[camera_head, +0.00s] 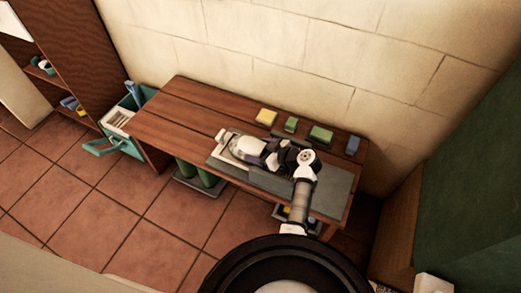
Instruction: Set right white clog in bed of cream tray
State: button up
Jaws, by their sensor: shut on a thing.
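The white clog (245,147) is at my gripper (262,154), near the front edge of the wooden bench. My gripper is shut on it from the right side, and my wrist and arm hide its right part. The cream tray (218,160) lies on the bench, with its left end showing around the clog. The clog overlaps the tray in the picture. I cannot tell whether it rests on the bed or hangs just above it. A second clog cannot be made out.
A dark grey mat (335,190) covers the bench's right front. A yellow block (266,116), green blocks (321,134) and a blue block (352,145) line the back. Green boots (187,171) stand below. The bench's left half (175,120) is clear.

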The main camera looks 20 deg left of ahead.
jog(key=o, duration=1.1)
jog(key=b+v, duration=0.1)
jog(key=v, duration=1.3)
